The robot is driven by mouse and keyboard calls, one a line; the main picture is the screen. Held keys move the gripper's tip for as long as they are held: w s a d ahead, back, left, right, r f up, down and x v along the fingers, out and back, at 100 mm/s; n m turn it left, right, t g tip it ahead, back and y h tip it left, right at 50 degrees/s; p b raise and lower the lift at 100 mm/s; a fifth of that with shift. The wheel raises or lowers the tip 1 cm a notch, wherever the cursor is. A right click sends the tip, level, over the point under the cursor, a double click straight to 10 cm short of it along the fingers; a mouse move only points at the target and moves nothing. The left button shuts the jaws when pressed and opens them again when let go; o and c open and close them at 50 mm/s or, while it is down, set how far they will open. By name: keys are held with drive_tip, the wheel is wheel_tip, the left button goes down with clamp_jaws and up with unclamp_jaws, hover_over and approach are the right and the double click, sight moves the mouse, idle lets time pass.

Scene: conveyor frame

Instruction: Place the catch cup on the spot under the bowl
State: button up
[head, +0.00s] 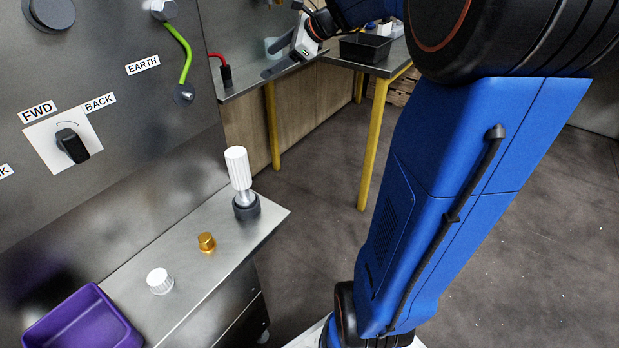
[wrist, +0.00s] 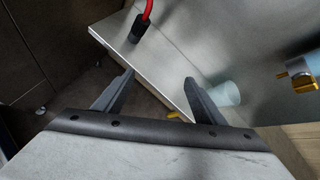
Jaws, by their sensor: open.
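A pale blue, translucent catch cup (wrist: 226,93) stands on the metal shelf, partly behind my right finger in the wrist view. A pale blue piece also shows by my fingers in the head view (head: 272,46), too small to tell if it is the cup or the bowl. What looks like the bowl (wrist: 315,62), pale blue with brass fittings, is cut off at the right edge of the wrist view. My gripper (wrist: 159,77) is open and empty, its fingers apart from the cup; it also shows in the head view (head: 271,60). I cannot make out the spot under the bowl.
A red cable with a black plug (wrist: 139,28) hangs over the shelf (wrist: 166,50). A black tray (head: 366,48) sits on a yellow-legged table at right. A purple bin (head: 84,322), white knob (head: 160,281), brass piece (head: 207,242) and white-handled tool (head: 238,168) are on the nearer ledge.

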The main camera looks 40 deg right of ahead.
drive_tip(key=s+a+f+n+g+h, duration=0.1)
drive_tip(key=s+a+f+n, duration=0.25)
drive_tip(key=s, duration=0.25)
drive_tip(key=s+a+f+n+g, duration=0.2)
drive_tip(key=s+a+n, duration=0.3)
drive_tip(key=s, duration=0.1)
drive_tip(key=s+a+f+n+g+h, duration=0.1)
drive_tip(key=s+a+f+n, duration=0.1)
drive_tip(key=s+a+n, duration=0.3)
drive_tip(key=s+f+n+h, duration=0.1)
drive_tip(key=s+f+n, duration=0.3)
drive_tip(key=s, duration=0.4)
drive_tip(key=s+d+f+n+g+h, duration=0.1)
drive_tip(key=s+f+n+h, duration=0.1)
drive_tip(key=s+f+n, duration=0.3)
drive_tip(key=s+n, duration=0.2)
drive_tip(key=s, duration=0.2)
drive_tip(key=shift+d+f, duration=0.15)
drive_tip(key=shift+f, duration=0.15)
